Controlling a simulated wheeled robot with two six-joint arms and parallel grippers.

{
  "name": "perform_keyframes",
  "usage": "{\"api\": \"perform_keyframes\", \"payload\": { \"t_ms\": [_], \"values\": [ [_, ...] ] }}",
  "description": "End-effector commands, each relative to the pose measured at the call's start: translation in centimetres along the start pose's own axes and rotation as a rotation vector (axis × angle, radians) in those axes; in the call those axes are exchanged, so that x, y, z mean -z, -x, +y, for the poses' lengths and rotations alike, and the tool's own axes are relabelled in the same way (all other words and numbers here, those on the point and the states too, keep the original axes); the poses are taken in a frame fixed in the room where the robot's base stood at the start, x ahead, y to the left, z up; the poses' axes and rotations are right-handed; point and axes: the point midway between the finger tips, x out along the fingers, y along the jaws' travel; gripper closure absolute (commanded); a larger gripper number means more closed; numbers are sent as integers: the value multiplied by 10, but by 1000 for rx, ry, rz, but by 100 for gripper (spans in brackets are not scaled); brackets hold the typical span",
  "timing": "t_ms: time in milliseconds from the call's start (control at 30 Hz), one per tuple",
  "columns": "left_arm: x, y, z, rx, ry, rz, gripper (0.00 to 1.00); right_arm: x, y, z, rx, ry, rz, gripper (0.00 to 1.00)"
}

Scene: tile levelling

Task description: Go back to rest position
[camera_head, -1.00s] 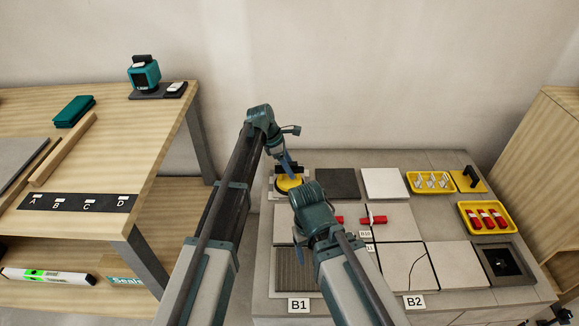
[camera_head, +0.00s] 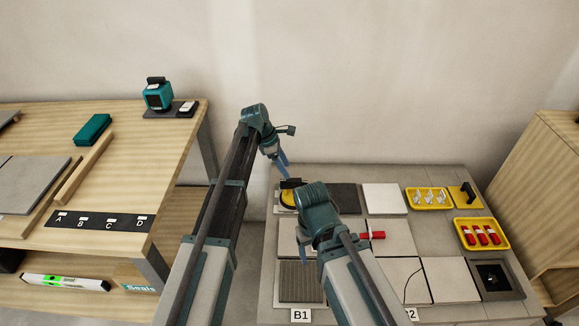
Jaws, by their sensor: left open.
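My left gripper (camera_head: 281,162) is at the end of the arm that comes in from the left. It is open and empty, above the back left of the tiled table. A yellow tool with a black top (camera_head: 287,197) sits on the table just below it, apart from the fingers. My right arm reaches over the table's left half.
The tiled table (camera_head: 432,174) holds pale tiles, a dark tile (camera_head: 346,198), a red clip (camera_head: 372,235) and yellow trays (camera_head: 480,233) at right. A wooden bench (camera_head: 185,135) with a teal device (camera_head: 158,96) stands at left. A wall is behind.

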Motion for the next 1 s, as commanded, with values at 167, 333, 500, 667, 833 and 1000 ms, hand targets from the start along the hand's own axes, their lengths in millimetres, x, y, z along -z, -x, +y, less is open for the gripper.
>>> {"api": "perform_keyframes", "payload": {
  "t_ms": [167, 333, 500, 667, 833, 1000],
  "values": [
    [-2, 36, 0, 0, 0, 0, 38, -2, 34, 3, 1, 0, 0, 29],
    [-1, 50, 0, 1, 0, 0, 38, -3, 47, 4, 1, 0, 0, 29],
    [0, 52, 0, 1, 0, 0, 38, -3, 47, 4, 1, 0, 0, 29],
    [0, 51, 0, 1, -2, 0, 38, -3, 47, 4, 1, 0, 0, 29],
    [-13, 68, -30, 14, -129, 32, 38, -4, 70, 7, 1, 0, 0, 29],
    [-37, 106, -103, 68, -511, 121, 38, -7, 121, 12, 1, 0, 0, 29]
  ]
}}
